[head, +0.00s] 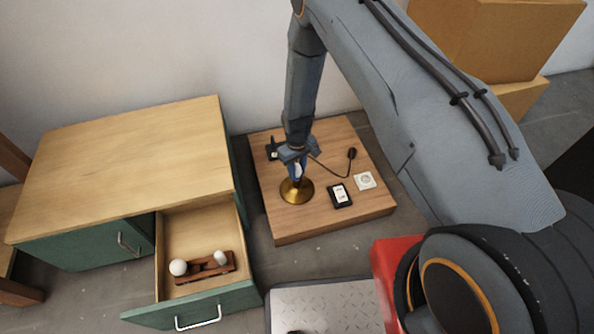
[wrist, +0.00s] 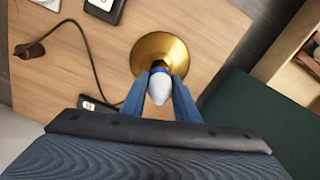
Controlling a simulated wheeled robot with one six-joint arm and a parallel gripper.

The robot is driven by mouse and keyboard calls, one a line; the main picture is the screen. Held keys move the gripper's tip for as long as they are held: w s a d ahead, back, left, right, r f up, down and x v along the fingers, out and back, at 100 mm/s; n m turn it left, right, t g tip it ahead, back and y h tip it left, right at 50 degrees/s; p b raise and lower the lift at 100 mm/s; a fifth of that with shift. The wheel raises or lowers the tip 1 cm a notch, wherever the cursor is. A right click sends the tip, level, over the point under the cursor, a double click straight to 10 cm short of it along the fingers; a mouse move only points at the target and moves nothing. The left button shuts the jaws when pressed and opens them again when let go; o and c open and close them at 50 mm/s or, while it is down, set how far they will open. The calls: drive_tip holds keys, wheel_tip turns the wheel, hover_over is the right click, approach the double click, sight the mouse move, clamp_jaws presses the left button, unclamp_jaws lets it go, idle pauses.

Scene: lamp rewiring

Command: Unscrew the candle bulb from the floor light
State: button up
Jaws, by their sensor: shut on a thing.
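The floor light has a round brass base (head: 297,192) and stands on a low wooden platform; its brass base also shows in the wrist view (wrist: 160,52). The white candle bulb (wrist: 160,88) points up from the light's top, between my fingers. My gripper (head: 297,168) is above the brass base and shut on the bulb; its two blue fingers (wrist: 160,95) flank the bulb in the wrist view. I cannot tell whether the bulb is still threaded in.
Left, a green cabinet's open drawer (head: 178,240) holds a wooden rack (head: 205,268) with white bulbs. Cardboard boxes (head: 480,40) stand back right.

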sight(297, 164)
drive_tip(key=shift+r+p, duration=0.55)
drive_tip(key=shift+r, duration=0.4)
drive_tip(key=shift+r, duration=0.1)
drive_tip(key=shift+r+p, duration=0.9)
drive_tip(key=shift+r, duration=0.5)
